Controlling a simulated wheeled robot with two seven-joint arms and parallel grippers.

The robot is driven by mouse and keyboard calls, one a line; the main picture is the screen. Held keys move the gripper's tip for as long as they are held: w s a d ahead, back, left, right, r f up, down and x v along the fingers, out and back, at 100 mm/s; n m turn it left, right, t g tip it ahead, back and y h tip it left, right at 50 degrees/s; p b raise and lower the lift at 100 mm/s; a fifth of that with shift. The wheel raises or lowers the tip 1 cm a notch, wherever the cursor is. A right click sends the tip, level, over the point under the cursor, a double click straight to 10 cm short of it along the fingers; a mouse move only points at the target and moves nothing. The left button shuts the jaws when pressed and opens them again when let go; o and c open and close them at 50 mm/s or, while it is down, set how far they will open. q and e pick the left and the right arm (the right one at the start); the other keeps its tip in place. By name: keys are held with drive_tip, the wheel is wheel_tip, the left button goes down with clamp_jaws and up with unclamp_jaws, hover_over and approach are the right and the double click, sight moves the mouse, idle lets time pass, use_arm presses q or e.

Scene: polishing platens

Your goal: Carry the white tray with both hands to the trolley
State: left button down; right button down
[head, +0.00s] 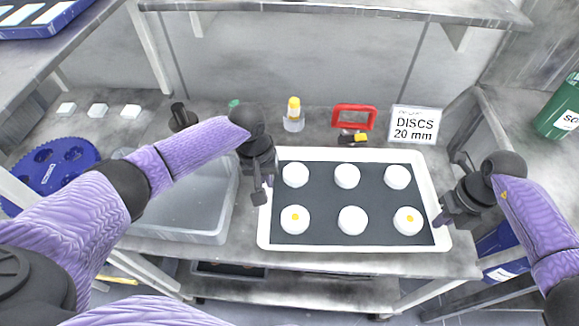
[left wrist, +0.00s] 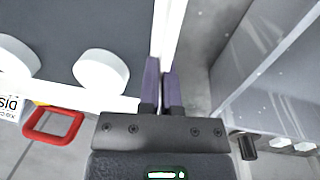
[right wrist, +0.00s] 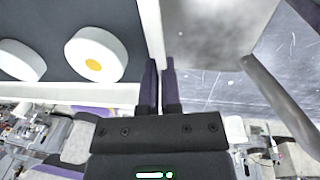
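The white tray (head: 350,247) has a dark lining and carries several white discs, such as one (head: 347,176) at the back middle; some have a yellow spot. My left gripper (head: 261,192) is at the tray's left rim; in the left wrist view its narrow fingers (left wrist: 161,92) close on either side of the rim. My right gripper (head: 442,216) is at the right rim; in the right wrist view its fingers (right wrist: 160,92) do the same. The tray looks level over the bench; I cannot tell whether it touches it. I cannot make out a trolley for certain.
A clear plastic bin (head: 180,232) stands close left of the tray. Behind the tray are a sign reading "DISCS 20 mm" (head: 414,125), a red-handled thing (head: 354,117) and a yellow-capped bottle (head: 294,110). A blue round platen (head: 52,170) lies far left. An upper shelf (head: 340,8) spans the back.

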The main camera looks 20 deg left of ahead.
sight(434, 230)
use_arm(q)
drive_tip(key=shift+a+f, duration=0.15)
use_arm(e)
drive_tip(key=shift+d+f, duration=0.1)
